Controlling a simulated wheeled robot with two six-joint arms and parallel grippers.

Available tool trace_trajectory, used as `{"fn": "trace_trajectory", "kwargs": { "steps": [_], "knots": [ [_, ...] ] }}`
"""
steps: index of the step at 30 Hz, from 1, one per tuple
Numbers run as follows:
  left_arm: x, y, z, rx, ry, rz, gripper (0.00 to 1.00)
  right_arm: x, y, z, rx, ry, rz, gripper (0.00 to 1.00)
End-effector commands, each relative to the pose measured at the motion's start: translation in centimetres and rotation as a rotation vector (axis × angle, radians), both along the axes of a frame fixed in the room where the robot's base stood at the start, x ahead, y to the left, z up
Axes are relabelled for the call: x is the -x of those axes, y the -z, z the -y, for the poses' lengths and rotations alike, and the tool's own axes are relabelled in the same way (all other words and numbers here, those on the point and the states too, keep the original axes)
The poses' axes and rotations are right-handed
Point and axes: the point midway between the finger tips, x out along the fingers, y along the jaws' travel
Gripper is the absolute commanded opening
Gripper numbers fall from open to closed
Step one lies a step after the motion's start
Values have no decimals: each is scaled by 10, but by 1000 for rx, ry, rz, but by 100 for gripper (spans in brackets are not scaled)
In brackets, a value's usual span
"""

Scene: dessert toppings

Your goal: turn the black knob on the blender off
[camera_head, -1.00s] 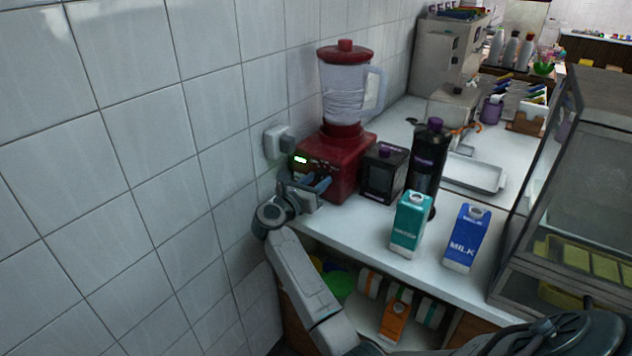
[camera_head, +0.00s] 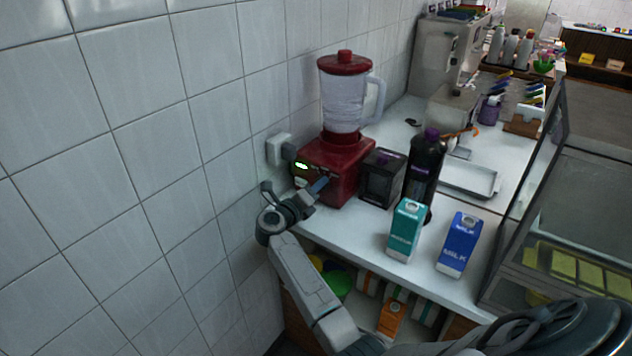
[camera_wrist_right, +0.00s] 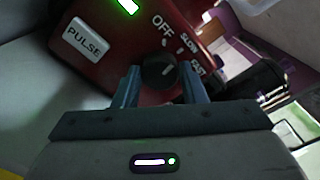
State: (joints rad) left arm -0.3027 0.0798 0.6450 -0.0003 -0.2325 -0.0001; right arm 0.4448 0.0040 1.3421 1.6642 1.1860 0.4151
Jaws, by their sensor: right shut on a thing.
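The red blender (camera_head: 337,165) with a clear jug stands against the tiled wall in the head view. Its panel fills the top of the wrist view, with a white PULSE button (camera_wrist_right: 86,40), a lit green display (camera_wrist_right: 128,6) and the labels OFF, SLOW and FAST. The black knob (camera_wrist_right: 158,74) sits between my right gripper's two fingers (camera_wrist_right: 161,86), which are shut on it. A pale mark on the knob faces up and right; its exact setting is hard to tell. In the head view my right gripper (camera_head: 318,187) is at the blender's front. My left gripper is not in view.
A dark box (camera_head: 380,178), a black bottle (camera_head: 424,168), a teal carton (camera_head: 406,231) and a blue milk carton (camera_head: 458,245) stand right of the blender. A wall socket (camera_head: 279,149) is behind it. A glass case (camera_head: 590,215) stands at the right.

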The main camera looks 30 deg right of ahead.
Motion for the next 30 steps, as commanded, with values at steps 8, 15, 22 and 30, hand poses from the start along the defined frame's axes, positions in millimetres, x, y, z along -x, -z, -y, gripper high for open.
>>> {"fn": "trace_trajectory", "kwargs": {
  "steps": [8, 15, 22, 30],
  "knots": [
    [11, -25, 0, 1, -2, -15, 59, 0, -3, 0, 96, 1, -237, 15],
    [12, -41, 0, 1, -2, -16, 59, 0, -1, 0, 162, 1, -395, 15],
    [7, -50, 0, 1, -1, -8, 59, 0, 0, 0, 201, 1, -489, 15],
    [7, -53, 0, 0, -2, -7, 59, 0, 2, 0, 219, 1, -533, 15]
  ]
}}
